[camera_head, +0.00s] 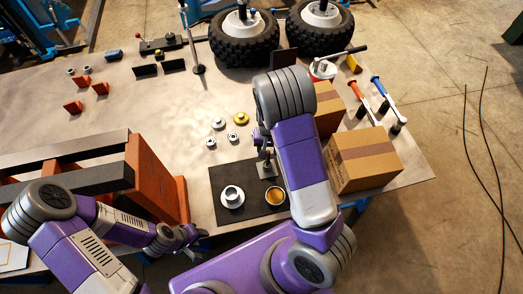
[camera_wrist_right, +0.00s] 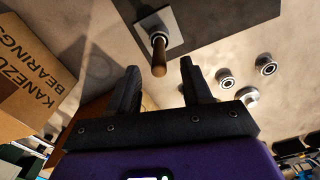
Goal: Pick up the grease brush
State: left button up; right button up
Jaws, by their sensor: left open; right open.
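The grease brush (camera_wrist_right: 159,57) shows in the right wrist view with a brown handle pointing toward the camera and a metal part at its far end, over a pale square plate (camera_wrist_right: 170,25). The plate also shows in the head view (camera_head: 267,170), beside my right forearm. My right gripper (camera_wrist_right: 162,82) is open and empty; the handle's end appears just beyond and between its fingertips, apart from them. My right arm hides much of this gripper in the head view. My left gripper (camera_head: 190,238) is open and low by the table's front edge, away from the brush.
Cardboard boxes (camera_head: 362,160) stand right of my right arm. Small metal rings (camera_head: 218,123) lie left of it. An orange-brown frame (camera_head: 155,180) stands at left.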

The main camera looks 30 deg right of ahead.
aim_at(268, 158)
jog(key=shift+w+f, duration=0.1)
jog(key=shift+f, duration=0.3)
jog(key=f, duration=0.6)
jog(key=shift+d+f, duration=0.2)
jog(key=shift+f, duration=0.2)
jog(key=shift+c, duration=0.4)
grip_shut()
